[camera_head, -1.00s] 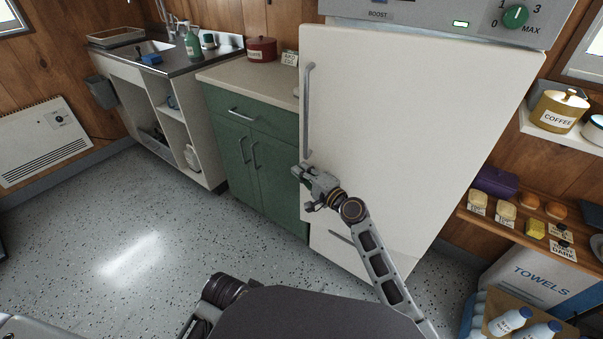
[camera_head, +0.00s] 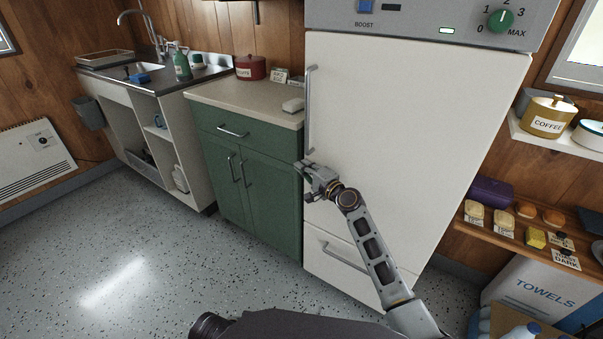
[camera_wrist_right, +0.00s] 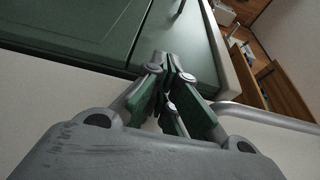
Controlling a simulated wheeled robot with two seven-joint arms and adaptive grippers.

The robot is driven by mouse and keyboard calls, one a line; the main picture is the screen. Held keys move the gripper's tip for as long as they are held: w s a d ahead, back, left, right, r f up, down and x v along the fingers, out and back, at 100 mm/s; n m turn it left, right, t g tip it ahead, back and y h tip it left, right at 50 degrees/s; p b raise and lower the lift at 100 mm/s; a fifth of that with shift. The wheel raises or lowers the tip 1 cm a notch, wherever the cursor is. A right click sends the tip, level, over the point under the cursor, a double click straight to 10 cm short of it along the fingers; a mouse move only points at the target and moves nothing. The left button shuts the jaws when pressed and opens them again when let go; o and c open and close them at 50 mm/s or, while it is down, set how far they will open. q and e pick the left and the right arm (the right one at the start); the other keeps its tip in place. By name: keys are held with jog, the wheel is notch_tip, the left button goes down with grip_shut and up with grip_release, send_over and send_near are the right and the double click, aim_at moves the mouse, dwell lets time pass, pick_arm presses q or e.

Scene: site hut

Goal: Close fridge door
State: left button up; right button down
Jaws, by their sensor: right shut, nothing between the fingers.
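The white fridge door (camera_head: 420,120) fills the middle right of the head view, with its upright grey handle (camera_head: 310,110) along the left edge. It appears flush or nearly flush with the fridge front; I see no clear gap. My right gripper (camera_head: 303,171) is shut and empty at the door's left edge, just below the handle. Whether it touches the door is unclear. In the right wrist view its closed fingers (camera_wrist_right: 168,85) point toward the green cabinet, with the handle (camera_wrist_right: 265,113) at right. My left gripper is out of view.
A green cabinet (camera_head: 245,180) with a beige worktop (camera_head: 240,98) stands left of the fridge. A lower panel with its own handle (camera_head: 343,257) is under the door. A shelf of food (camera_head: 475,236) stands at right. Floor (camera_head: 130,250) at left is clear.

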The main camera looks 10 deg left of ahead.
jog(key=shift+w+d+r+t, duration=0.3)
jog(key=shift+w+d+r, duration=0.2)
jog(key=shift+w, duration=0.15)
jog(key=shift+d, duration=0.1)
jog(key=shift+d+f+h, duration=0.1)
jog(key=shift+h, duration=0.2)
jog(key=shift+f, duration=0.15)
jog(key=s+a+v, duration=0.1)
jog(key=v, duration=1)
jog(key=shift+s, duration=0.25)
